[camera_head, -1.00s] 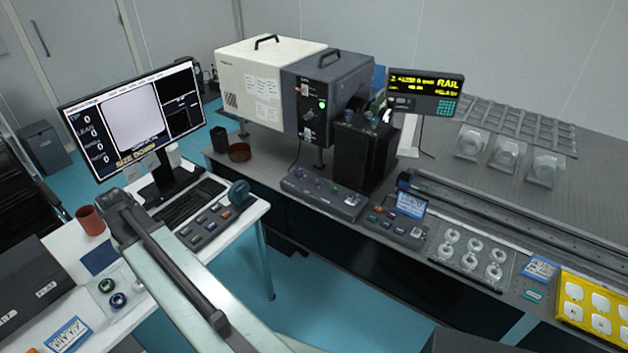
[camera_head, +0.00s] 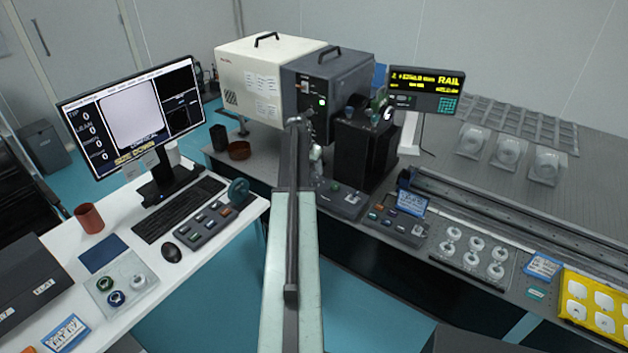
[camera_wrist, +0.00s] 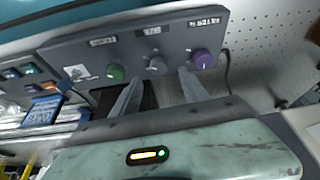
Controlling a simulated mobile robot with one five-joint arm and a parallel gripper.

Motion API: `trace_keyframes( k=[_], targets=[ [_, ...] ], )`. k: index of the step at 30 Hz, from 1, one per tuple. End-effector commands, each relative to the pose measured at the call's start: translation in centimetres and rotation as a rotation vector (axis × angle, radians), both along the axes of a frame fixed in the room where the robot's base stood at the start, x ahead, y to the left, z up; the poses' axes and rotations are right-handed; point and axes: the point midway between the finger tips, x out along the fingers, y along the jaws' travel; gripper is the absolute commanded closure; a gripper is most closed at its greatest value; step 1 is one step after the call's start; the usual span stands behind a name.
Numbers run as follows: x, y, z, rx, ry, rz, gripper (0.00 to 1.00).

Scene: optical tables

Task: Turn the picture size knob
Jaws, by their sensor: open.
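The control box (camera_wrist: 120,50) with three knobs fills the upper wrist view. A green knob (camera_wrist: 115,73) is at left, a grey knob (camera_wrist: 156,64) in the middle and a purple knob (camera_wrist: 202,58) at right. Their labels appear upside down and blurred; the middle one looks like SIZE. My gripper (camera_wrist: 158,78) is open, its fingers pointing at the box on either side of the grey knob. Whether they touch it I cannot tell. In the head view my arm hides much of the box (camera_head: 350,205). The monitor (camera_head: 135,115) shows SIZE DOWN in yellow.
A black upright unit (camera_head: 362,155) stands just behind the box. A grey and white instrument (camera_head: 262,88) stands at the back. A button box (camera_head: 395,226) lies to the right, and a rail (camera_head: 500,205) runs beyond it. The desk with keyboard (camera_head: 178,208) is at left.

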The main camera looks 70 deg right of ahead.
Motion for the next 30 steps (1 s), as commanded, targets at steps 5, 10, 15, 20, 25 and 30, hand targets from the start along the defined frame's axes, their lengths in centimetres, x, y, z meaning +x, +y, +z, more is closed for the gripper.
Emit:
trace_keyframes(
  k=[5, 10, 15, 20, 25, 30],
  targets=[
    [-0.2, -1.3, -3.9, 0.000, 0.000, -0.001, 0.48],
    [-0.4, -2.2, -5.9, 0.001, 0.000, 0.000, 0.48],
    [-0.5, -2.3, -5.9, 0.001, 0.000, 0.000, 0.48],
    [-0.5, -2.3, -5.8, 0.001, 0.000, 0.000, 0.62],
    [-0.4, -2.3, -5.8, 0.000, -0.001, 0.000, 1.00],
    [-0.3, -1.8, -5.8, 0.002, -0.001, 0.006, 1.00]
  ],
)
